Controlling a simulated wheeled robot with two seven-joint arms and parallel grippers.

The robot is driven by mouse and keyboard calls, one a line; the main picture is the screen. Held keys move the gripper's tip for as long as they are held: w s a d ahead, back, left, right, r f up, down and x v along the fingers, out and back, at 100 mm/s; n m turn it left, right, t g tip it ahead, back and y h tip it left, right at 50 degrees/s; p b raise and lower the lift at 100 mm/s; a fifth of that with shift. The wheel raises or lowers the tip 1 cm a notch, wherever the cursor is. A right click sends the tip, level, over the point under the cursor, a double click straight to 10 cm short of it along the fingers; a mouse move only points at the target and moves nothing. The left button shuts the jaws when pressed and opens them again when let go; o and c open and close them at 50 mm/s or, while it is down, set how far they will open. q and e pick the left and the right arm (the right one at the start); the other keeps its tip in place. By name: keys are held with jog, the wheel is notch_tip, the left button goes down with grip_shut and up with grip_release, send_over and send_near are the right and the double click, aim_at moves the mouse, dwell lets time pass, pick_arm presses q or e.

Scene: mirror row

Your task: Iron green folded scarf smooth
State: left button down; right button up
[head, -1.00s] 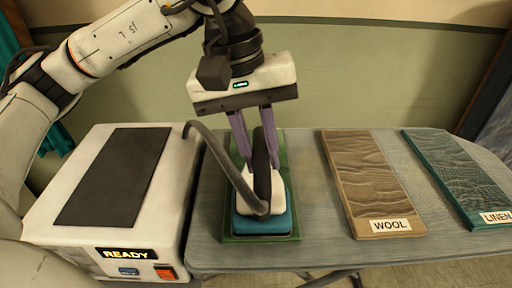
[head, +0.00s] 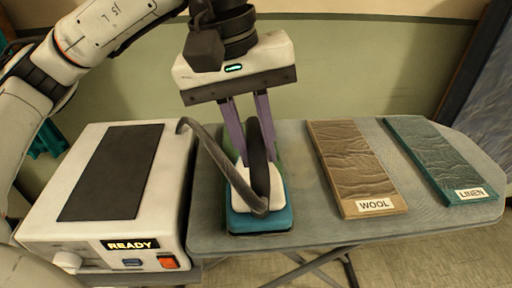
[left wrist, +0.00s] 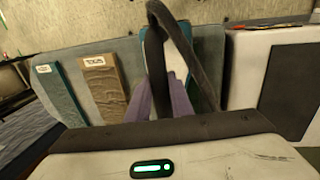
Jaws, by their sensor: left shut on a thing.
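An iron (head: 244,200) with a white body, blue-teal base and dark arched handle stands on the grey ironing board. My left gripper (head: 252,160) is shut on the iron by its dark handle, its purple fingers reaching down from above. The handle also shows in the left wrist view (left wrist: 156,65). The green folded scarf (head: 279,140) lies under the iron. Only a small green part behind the iron shows clearly; the iron and fingers hide most of it, so its smoothness cannot be told. My right gripper is not in view.
A wrinkled tan WOOL piece (head: 350,160) and a wrinkled teal LINEN piece (head: 436,155) lie to the right on the board (head: 300,225). A white station (head: 180,200) with a dark pad and lit READY sign stands at left. A dark cord arches from it to the iron.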

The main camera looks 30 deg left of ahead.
pick_arm(q)
jog(key=shift+r+p, duration=1.25)
jog(key=shift+r, duration=1)
jog(key=shift+w+f, duration=0.1)
